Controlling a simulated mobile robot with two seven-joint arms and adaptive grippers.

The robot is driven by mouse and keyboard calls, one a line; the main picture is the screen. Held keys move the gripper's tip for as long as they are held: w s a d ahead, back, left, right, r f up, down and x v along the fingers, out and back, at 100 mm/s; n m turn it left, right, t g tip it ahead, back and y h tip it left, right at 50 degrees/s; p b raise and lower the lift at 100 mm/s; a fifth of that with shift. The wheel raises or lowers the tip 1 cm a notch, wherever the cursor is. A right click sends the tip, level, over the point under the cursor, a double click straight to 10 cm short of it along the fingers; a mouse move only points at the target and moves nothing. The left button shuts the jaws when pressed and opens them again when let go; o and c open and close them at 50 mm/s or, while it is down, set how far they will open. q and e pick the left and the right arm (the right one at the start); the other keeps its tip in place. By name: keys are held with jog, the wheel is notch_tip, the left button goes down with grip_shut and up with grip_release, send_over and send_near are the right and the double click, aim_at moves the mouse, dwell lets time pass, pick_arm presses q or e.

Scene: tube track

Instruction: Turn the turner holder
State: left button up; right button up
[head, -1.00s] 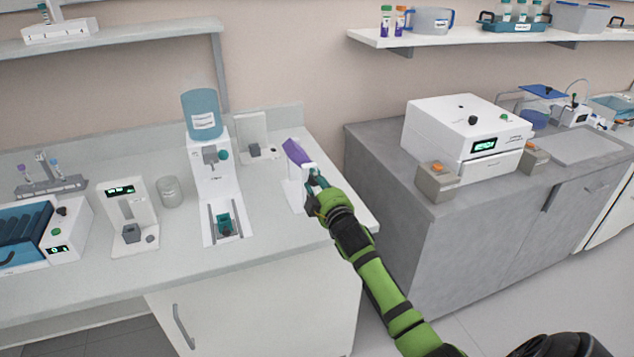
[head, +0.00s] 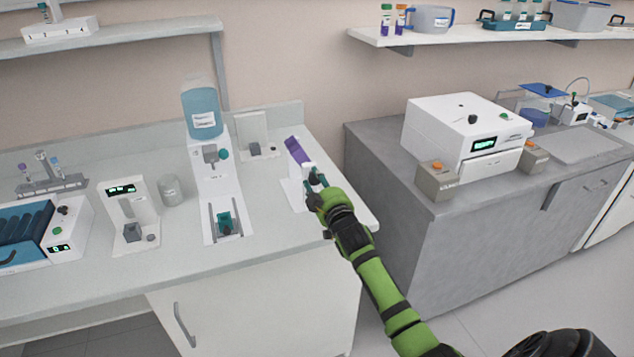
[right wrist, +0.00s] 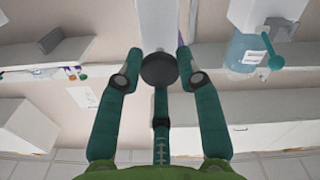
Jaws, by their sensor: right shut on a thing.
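The turner holder (head: 298,151) is a purple piece at the top of a small white stand (head: 292,192) near the right end of the left bench. My right gripper (head: 316,182) reaches it from the front right, with the jaws shut on the holder's knob. In the right wrist view, the teal fingers (right wrist: 160,76) stand on either side of a dark round knob (right wrist: 159,70) on a white body. A sliver of purple shows behind the right finger. The gripper partly hides the stand in the head view. My left gripper is not in view.
A dispenser with a blue bottle (head: 203,112) stands left of the stand. A small white device (head: 252,135) is behind it. A gap separates this bench from the grey cabinet (head: 400,215) bearing a white machine (head: 465,135). The bench front is mostly clear.

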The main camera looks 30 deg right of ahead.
jog(key=shift+r, duration=0.15)
jog(key=o, duration=1.2)
jog(key=shift+c, duration=0.2)
jog(key=shift+s, duration=0.1)
jog(key=shift+s+f, duration=0.2)
jog(key=shift+s, duration=0.05)
jog(key=v, duration=1.1)
jog(key=shift+s, duration=0.15)
